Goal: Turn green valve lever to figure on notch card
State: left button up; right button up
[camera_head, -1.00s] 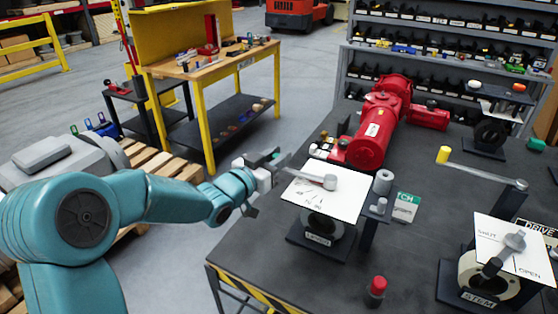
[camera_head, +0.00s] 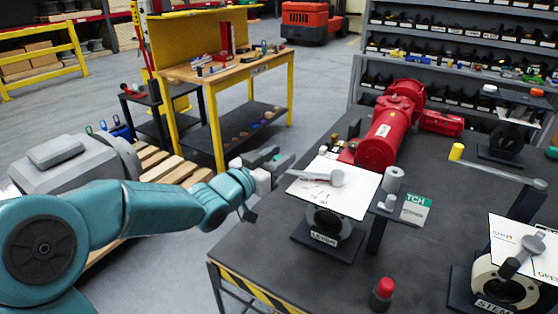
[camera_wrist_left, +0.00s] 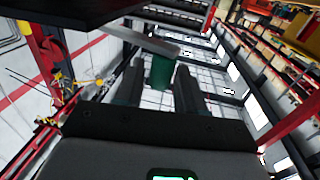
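The valve lever is a grey bar with a round hub (camera_head: 336,178) on a white marked plate (camera_head: 345,197), atop a round valve body on a labelled black stand. The bar points left toward my left gripper (camera_head: 278,160), which is at the plate's left edge. In the left wrist view, a green grip (camera_wrist_left: 162,72) hangs from the bar (camera_wrist_left: 150,42) between my two separated fingers (camera_wrist_left: 157,92); a gap shows at the left finger. My right gripper is out of view.
A grey-topped post (camera_head: 382,215) stands close right of the plate. A red-capped piece (camera_head: 382,292) is at the table's front. A red actuator (camera_head: 385,135) lies behind.

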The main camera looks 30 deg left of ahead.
pick_arm(q)
jog(key=shift+s+f, duration=0.15)
jog(key=shift+s, duration=0.35)
jog(key=s+a+b, duration=0.2)
jog(key=s, duration=1.3)
jog(key=shift+s+a, duration=0.15)
